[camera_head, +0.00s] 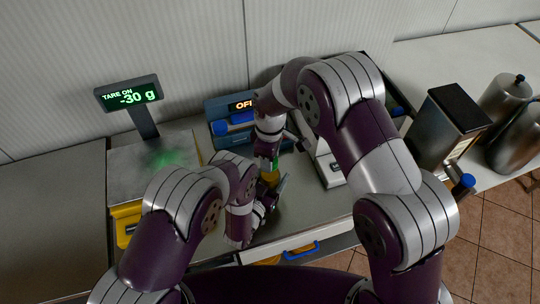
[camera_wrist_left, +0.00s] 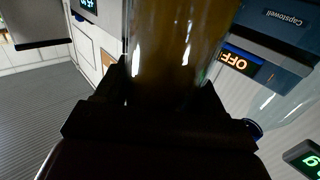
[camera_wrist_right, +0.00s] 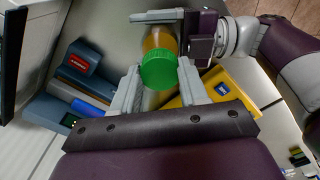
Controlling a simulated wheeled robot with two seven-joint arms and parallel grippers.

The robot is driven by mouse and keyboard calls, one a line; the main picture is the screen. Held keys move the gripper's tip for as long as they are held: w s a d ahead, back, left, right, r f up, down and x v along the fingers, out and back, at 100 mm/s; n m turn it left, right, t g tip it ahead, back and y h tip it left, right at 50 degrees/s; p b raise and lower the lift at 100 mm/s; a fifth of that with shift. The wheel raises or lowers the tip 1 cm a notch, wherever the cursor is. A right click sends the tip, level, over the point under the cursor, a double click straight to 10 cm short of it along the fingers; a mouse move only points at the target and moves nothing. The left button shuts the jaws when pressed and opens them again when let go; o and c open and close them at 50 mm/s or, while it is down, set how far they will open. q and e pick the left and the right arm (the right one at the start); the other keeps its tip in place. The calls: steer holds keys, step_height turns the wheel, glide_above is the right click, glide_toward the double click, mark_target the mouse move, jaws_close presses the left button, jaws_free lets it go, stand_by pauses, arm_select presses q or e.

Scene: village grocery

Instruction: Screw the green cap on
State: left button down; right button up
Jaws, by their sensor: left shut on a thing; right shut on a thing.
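A clear jar with amber contents (camera_wrist_left: 178,45) stands between the fingers of my left gripper (camera_wrist_left: 160,95), which is shut on it; it also shows in the head view (camera_head: 270,178). The green cap (camera_wrist_right: 159,69) is at the jar's top, between the fingertips of my right gripper (camera_wrist_right: 160,80), which is shut on it. In the head view the cap is a small green patch (camera_head: 276,162), mostly hidden by my right gripper. Whether the cap's thread is engaged cannot be told.
A scale with a display reading -30 g (camera_head: 130,95) stands at the left. A blue device showing OFF (camera_head: 228,108) is behind the jar. A dark-topped metal box (camera_head: 446,130) and metal canisters (camera_head: 504,97) stand at the right. Some counter is free left of the scale.

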steer(key=m, duration=0.4)
steer(key=shift+m, duration=0.3)
steer(key=m, duration=0.3)
steer(key=shift+m, duration=0.4)
steer(key=m, duration=1.1)
steer(key=shift+f+m, duration=0.1)
steer(key=shift+m, duration=0.2)
steer(key=m, duration=0.4)
steer(key=o, duration=1.2)
steer(key=shift+o, duration=0.2)
step_height(320, 180, up, 12)
